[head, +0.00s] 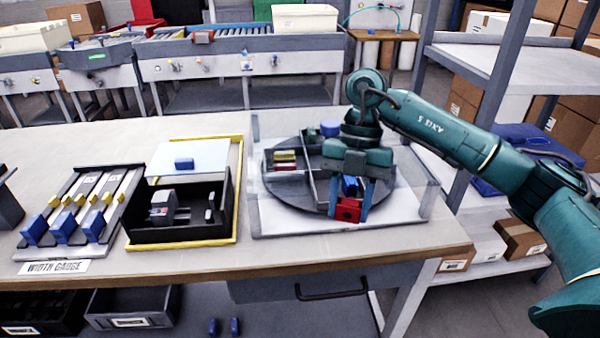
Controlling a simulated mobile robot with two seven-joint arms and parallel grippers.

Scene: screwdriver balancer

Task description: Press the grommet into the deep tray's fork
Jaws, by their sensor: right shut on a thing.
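My right gripper (350,203) points down over the round divided turntable (285,194) and is shut on a small red piece (347,210), which I cannot clearly identify as the grommet. A blue piece (350,186) shows between the fingers. The deep black tray (180,233) stands on a yellow-edged mat, left of the turntable and well apart from my gripper. Inside the tray are a grey fixture (163,206) and a small upright grey part (210,207); which one is the fork I cannot tell. My left gripper is out of view.
Clear low walls (432,190) surround the turntable. A width gauge rack (85,210) with blue and yellow blocks stands at the left. The bench strip in front is mostly clear.

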